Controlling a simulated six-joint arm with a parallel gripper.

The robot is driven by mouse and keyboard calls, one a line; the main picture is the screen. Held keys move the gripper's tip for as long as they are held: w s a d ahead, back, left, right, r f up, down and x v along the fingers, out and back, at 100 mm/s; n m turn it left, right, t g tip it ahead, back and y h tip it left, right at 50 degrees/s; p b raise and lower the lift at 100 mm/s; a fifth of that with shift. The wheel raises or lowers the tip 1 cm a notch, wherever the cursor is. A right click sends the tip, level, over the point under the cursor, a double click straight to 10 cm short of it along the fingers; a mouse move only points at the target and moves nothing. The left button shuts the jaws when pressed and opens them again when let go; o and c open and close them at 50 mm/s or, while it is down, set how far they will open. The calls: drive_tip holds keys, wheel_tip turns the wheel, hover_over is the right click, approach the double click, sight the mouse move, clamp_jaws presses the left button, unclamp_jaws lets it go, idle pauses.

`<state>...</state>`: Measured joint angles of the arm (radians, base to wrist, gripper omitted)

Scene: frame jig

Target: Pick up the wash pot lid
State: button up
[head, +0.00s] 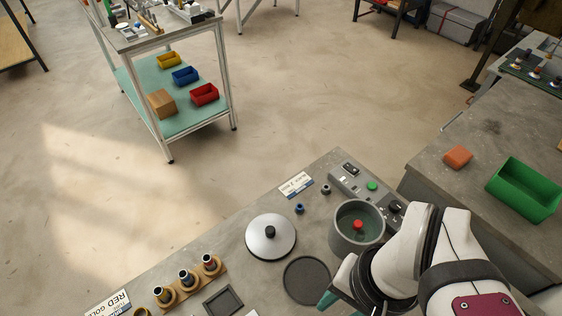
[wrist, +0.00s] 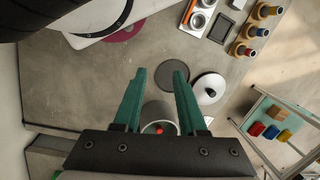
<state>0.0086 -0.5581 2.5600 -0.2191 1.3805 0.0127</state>
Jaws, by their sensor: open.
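The wash pot lid (head: 259,246) is a silver disc with a black knob, lying flat on the grey bench left of the pot. It also shows in the wrist view (wrist: 213,96), right of my fingers. The grey wash pot (head: 346,244) stands uncovered, with a red-topped thing (head: 358,224) inside it. My gripper (wrist: 160,74) has its two green fingers spread, with nothing between them. In the head view only a bit of green finger shows below the lid and pot; my arm hides the rest.
A dark round pad (head: 307,281) lies between the lid and my gripper. A wooden rack with several capped cylinders (head: 186,278) and a dark square tray (head: 223,301) are at lower left. A control panel (head: 363,184) stands behind the pot. A green bin (head: 524,190) is on the right bench.

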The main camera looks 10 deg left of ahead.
drive_tip(key=shift+o, duration=0.3)
drive_tip(key=o, duration=0.4)
drive_tip(key=shift+c, duration=0.2)
drive_tip(key=n+h, duration=0.2)
drive_tip(key=n, duration=3)
hover_over(270, 229)
wheel_tip(270, 229, down, 3)
drive_tip(key=shift+n, duration=0.3)
wheel_tip(270, 229, down, 16)
drive_tip(key=shift+f, duration=0.1)
